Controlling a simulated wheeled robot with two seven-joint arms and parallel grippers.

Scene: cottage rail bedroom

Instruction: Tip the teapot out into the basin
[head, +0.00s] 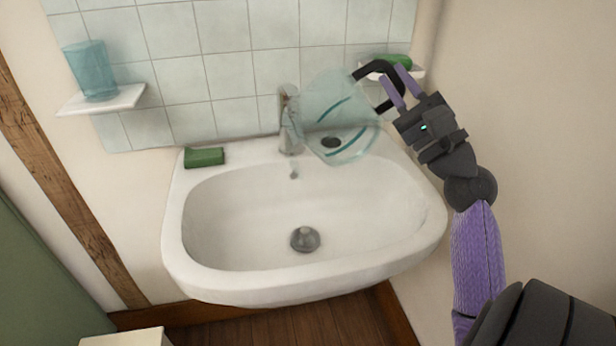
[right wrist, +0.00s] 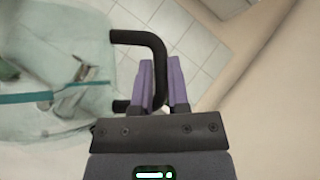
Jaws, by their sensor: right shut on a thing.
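A clear glass teapot (head: 338,120) with teal bands and a black handle (head: 372,70) is in the air over the back right of the white basin (head: 200,265). It is tilted, its body leaning to the left. My right gripper (head: 393,88) is shut on the black handle from the right. In the right wrist view the purple fingers (right wrist: 160,85) close on the handle (right wrist: 150,40), with the glass body (right wrist: 60,85) to the left. Whether liquid is in the teapot I cannot tell. My left gripper is not in view.
A chrome tap (head: 289,120) stands behind the teapot's left side. A green soap (head: 204,157) lies on the basin's back left rim. A blue tumbler (head: 90,70) stands on a left shelf (head: 102,99); another green item (head: 392,61) lies on the right shelf. A drain plug (head: 305,239) is in the bowl.

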